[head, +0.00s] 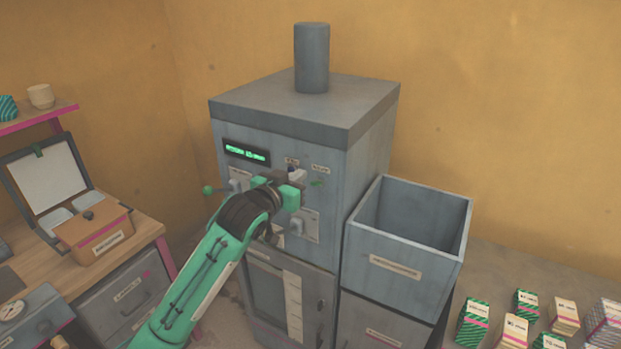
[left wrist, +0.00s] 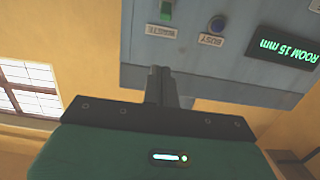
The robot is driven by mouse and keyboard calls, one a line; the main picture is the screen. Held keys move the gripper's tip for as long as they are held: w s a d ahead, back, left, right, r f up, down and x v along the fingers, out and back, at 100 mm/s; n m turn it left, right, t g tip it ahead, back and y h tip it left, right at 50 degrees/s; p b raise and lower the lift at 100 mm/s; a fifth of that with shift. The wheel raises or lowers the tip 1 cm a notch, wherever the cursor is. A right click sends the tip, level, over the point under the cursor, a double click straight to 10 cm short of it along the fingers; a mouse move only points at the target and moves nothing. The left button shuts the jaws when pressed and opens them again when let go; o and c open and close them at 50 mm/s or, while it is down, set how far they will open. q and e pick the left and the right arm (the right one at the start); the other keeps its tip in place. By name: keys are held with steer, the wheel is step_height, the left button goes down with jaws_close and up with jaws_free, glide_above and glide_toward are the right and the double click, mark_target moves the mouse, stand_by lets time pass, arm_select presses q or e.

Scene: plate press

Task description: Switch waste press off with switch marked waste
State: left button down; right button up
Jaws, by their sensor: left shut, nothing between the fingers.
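The press (head: 370,125) is a tall grey cabinet with a round pipe on top. On its front, the green part of the switch (head: 318,183) sits under a small label at the upper right. In the left wrist view the switch (left wrist: 167,10) shows green beside the label WASTE (left wrist: 162,31), partly cut by the frame's top edge. My left gripper (head: 298,176) is in front of the panel, just left of the switch. Its fingers (left wrist: 160,72) are shut and empty, apart from the switch in the wrist view. My right gripper is not in view.
A lower switch plate (head: 299,225) is below my gripper. An open grey bin (head: 408,274) stands right of the press. Several small cartons (head: 473,320) stand at the far right.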

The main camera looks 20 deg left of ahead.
mark_target(320, 158)
arm_select(q)
steer(key=w+p, duration=0.1)
steer(key=w, duration=0.1)
steer(key=w+p, duration=0.1)
steer(key=w, duration=0.2)
steer(key=w+p, duration=0.1)
steer(key=w, duration=0.1)
steer(key=shift+w+d+f, duration=0.15)
steer(key=shift+w+d, duration=0.15)
steer(key=shift+w, duration=0.05)
steer(key=f+p, duration=0.1)
steer(key=f, duration=0.1)
steer(key=shift+s+f+p, duration=0.35)
steer(key=shift+f+p, duration=0.05)
steer(key=shift+s+f, duration=0.3)
steer(key=shift+f, duration=0.4)
